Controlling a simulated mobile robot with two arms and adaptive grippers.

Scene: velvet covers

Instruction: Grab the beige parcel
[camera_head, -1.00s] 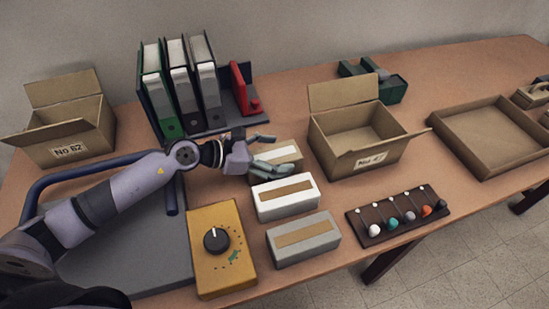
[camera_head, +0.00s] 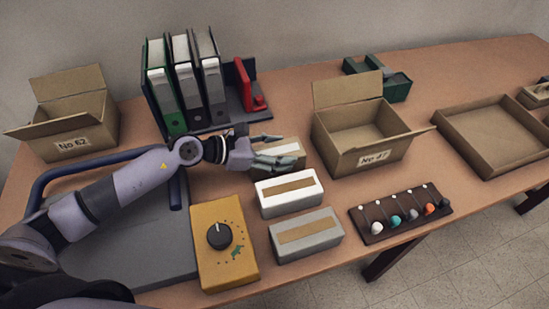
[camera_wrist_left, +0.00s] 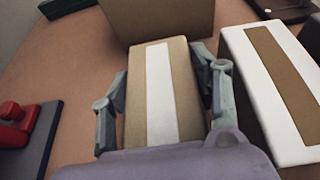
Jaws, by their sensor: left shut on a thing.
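The beige parcel (camera_head: 291,147) lies on the table behind the white parcel, partly hidden by my left gripper (camera_head: 280,149) in the head view. In the left wrist view the beige parcel (camera_wrist_left: 160,75) has a pale strip along its top. The fingers of my left gripper (camera_wrist_left: 164,100) lie along both of its long sides, shut on it. I cannot tell whether it is lifted. My right gripper is not in view.
A white parcel (camera_head: 270,203) and a grey parcel (camera_head: 325,241) lie in front. An open box marked No 47 (camera_head: 346,161) stands just right. Binders (camera_head: 187,115) and a red stapler-like thing (camera_head: 248,88) are behind. A yellow dial box (camera_head: 210,268) is at front.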

